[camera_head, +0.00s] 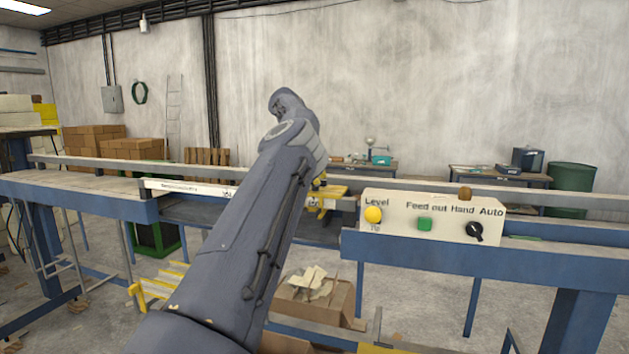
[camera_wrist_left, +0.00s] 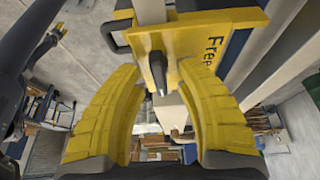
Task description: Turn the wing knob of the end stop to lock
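The yellow end stop (camera_wrist_left: 190,42) is at the top of the left wrist view, with lettering starting "Free" on its right part. Its dark wing knob (camera_wrist_left: 158,74) points down the picture between my left gripper's fingertips. My left gripper (camera_wrist_left: 160,82) has two yellow ribbed fingers. They are spread, with a gap on each side of the knob, and hold nothing. In the head view the yellow end stop (camera_head: 330,192) is partly hidden behind my left arm, which also hides most of the gripper and the knob.
A control panel (camera_head: 430,216) with a yellow button, a green button and a black switch stands right of my arm. A pale rail (camera_head: 100,165) runs along the blue-framed bench (camera_head: 100,190). A cardboard box (camera_head: 340,302) with scraps sits below.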

